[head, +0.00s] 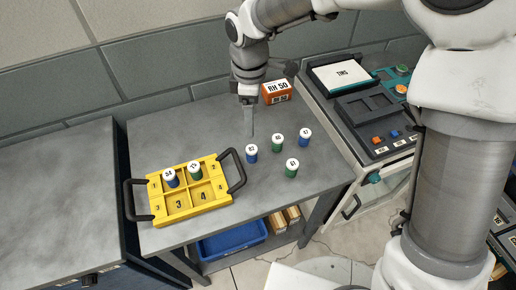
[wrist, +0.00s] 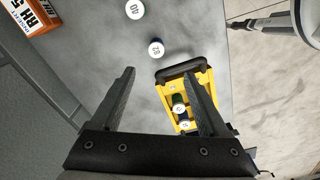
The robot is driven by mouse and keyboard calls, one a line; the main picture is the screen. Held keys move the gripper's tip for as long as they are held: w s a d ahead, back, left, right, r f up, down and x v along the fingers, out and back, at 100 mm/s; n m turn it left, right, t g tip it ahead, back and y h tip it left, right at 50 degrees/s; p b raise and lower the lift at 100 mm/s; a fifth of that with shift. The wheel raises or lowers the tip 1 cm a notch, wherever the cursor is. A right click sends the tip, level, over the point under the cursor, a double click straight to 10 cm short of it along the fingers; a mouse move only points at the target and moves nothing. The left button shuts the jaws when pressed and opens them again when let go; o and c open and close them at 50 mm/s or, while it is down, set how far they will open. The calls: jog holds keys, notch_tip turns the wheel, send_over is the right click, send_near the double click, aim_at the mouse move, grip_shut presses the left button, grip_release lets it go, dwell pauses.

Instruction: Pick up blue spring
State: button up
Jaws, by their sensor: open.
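A blue spring with a white numbered top (head: 251,154) stands upright on the grey table, near and below my gripper (head: 248,125). Another blue one (head: 305,138) stands farther right, and a third blue one (head: 171,180) sits in the yellow tray (head: 185,218). In the wrist view, a blue-sided spring (wrist: 155,49) stands just beyond the fingertips. My gripper (wrist: 160,70) points down, open and empty, above the table and apart from the springs.
Two green springs (head: 278,146) (head: 291,173) stand among the blue ones on the table; another green one (head: 194,173) is in the tray. An orange box (head: 277,92) stands at the back. A machine (head: 370,110) borders the table on the right. The front right of the table is clear.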

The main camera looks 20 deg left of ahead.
send_near(251, 149)
jog(key=f, duration=0.5)
jog(key=shift+s+d+f, duration=0.25)
jog(key=shift+s+d, duration=0.05)
jog(key=shift+s, duration=0.05)
jog(key=shift+w+a+f, duration=0.1)
jog(key=shift+w+f, duration=0.1)
jog(key=shift+f, duration=1.25)
jog(key=shift+w+a+f, duration=0.1)
jog(key=shift+w+f, duration=0.1)
jog(key=shift+f, duration=1.25)
grip_shut()
